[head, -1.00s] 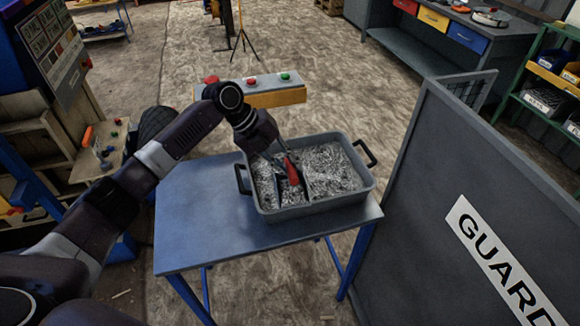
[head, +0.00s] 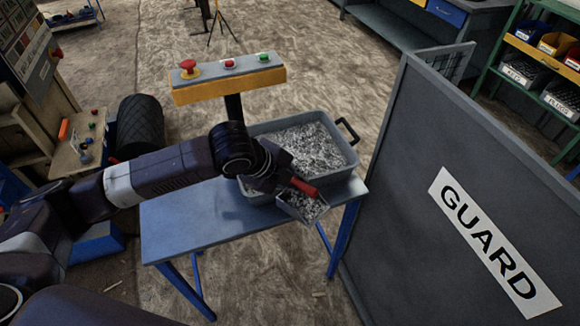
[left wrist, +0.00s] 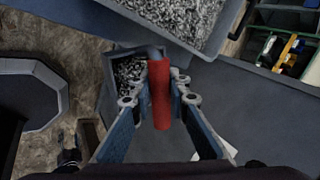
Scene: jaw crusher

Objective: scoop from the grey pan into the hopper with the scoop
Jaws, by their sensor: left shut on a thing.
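The grey pan (head: 335,140) stands on the blue table and holds grey metal chips. My left gripper (head: 285,178) is shut on the red handle of the scoop (head: 303,205). The scoop is a grey box-shaped one with chips in it, held at the near side of the pan, past its near wall. In the left wrist view the red handle (left wrist: 160,95) lies between the fingers, and the scoop's bin (left wrist: 125,72) is partly hidden behind it. A dark grey open-topped rim at the left of the wrist view may be the hopper (left wrist: 62,92); it does not show in the head view.
A tall grey guard panel (head: 450,180) stands right of the blue table (head: 200,222). A yellow button box (head: 230,85) on a post stands behind the table. The table's left part is bare.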

